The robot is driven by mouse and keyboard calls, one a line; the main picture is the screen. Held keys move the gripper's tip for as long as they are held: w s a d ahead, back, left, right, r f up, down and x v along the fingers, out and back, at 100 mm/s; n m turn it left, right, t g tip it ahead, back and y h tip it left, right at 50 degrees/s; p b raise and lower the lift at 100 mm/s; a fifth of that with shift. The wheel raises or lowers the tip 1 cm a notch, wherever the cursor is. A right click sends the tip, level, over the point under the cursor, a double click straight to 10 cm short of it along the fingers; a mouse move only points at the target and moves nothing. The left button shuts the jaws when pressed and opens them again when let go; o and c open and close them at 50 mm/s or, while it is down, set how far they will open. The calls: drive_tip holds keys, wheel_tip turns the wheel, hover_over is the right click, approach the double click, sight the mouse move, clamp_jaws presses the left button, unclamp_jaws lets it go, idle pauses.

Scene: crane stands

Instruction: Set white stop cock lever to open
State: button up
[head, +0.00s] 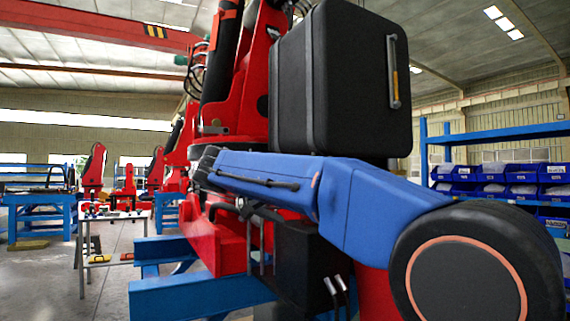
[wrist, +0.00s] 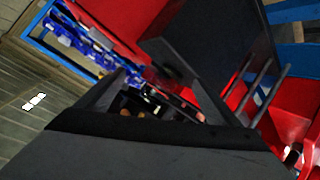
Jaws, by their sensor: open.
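I cannot clearly make out the white stop cock lever in either view. In the wrist view a small dark fitting with a pale part (wrist: 150,97) shows between the fingers, too small and blurred to identify. My gripper (wrist: 140,75) is open, its two dark fingers spread apart, with nothing visibly held. In the head view my blue arm reaches left across the red crane (head: 235,110), and the gripper end is mostly hidden behind it. The arm also covers part of the crane's lower side.
A large black tank (head: 345,80) with a side gauge stands just above and behind my arm. A black box (head: 305,262) and blue stand beams (head: 200,296) are below. A tool table (head: 125,215) is at left. Blue shelving with bins (head: 520,190) is at right. Floor at left looks open.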

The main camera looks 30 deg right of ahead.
drive_tip(key=w+a+r+m+g+h, duration=0.1)
drive_tip(key=w+a+r+m+h, duration=0.25)
drive_tip(key=r, duration=0.35)
drive_tip(key=w+a+r+m+g+h, duration=0.1)
drive_tip(key=w+a+r+m+h, duration=0.1)
drive_tip(key=w+a+r+m, duration=0.4)
drive_tip(key=shift+n+g, duration=0.25)
drive_tip(key=shift+g, duration=0.15)
drive_tip(key=d, duration=1.8)
drive_tip(key=shift+d+r, duration=0.1)
drive_tip(key=shift+r, duration=0.2)
drive_tip(key=shift+s, duration=0.1)
drive_tip(key=c, duration=1.5)
